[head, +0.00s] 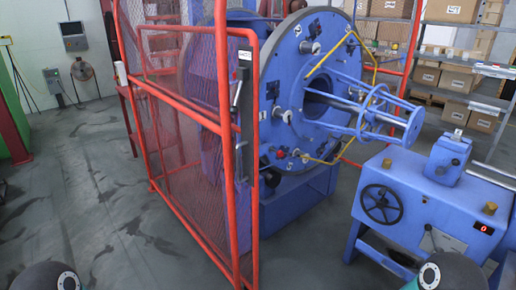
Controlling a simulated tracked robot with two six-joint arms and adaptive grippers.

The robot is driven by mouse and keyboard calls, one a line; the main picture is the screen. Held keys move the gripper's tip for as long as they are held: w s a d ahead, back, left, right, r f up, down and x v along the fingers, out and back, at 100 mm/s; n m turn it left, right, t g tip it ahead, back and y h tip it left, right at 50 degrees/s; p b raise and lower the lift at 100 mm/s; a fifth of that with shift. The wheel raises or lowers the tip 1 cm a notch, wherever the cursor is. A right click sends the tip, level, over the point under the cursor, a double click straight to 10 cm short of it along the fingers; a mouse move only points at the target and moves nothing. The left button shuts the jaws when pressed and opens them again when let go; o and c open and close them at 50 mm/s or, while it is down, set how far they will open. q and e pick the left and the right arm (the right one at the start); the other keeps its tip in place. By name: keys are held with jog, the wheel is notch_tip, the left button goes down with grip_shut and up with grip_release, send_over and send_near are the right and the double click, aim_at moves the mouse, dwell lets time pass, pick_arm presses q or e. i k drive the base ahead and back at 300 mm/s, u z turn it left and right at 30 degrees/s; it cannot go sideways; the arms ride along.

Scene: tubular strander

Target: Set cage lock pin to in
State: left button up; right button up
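A red-framed mesh guard (226,120) stands in front of the large blue round strander plate (280,95). A dark upright handle or rod (238,80) is on the guard's right post, beside a small white label (244,55). A small dark part (271,178) sits lower, near the plate's bottom left edge. I cannot tell which part is the cage lock pin or whether it is in or out. Neither of my grippers is in view. Only rounded dark parts of my arms show at the bottom left and bottom right.
A blue machine stand (430,205) with a black handwheel (381,204) and red display is at right. A blue tubular frame (375,110) juts from the plate toward it. Shelves with cardboard boxes (450,78) stand behind. Grey floor (100,200) at left is open.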

aim_at(280, 154)
jog(key=u, duration=0.05)
jog(key=k, duration=0.4)
jog(key=z, duration=0.7)
jog(key=i, duration=1.15)
jog(key=u, duration=0.4)
jog(key=i, duration=1.05)
jog(key=u, duration=0.8)
jog(key=k, duration=0.85)
jog(key=u, duration=0.15)
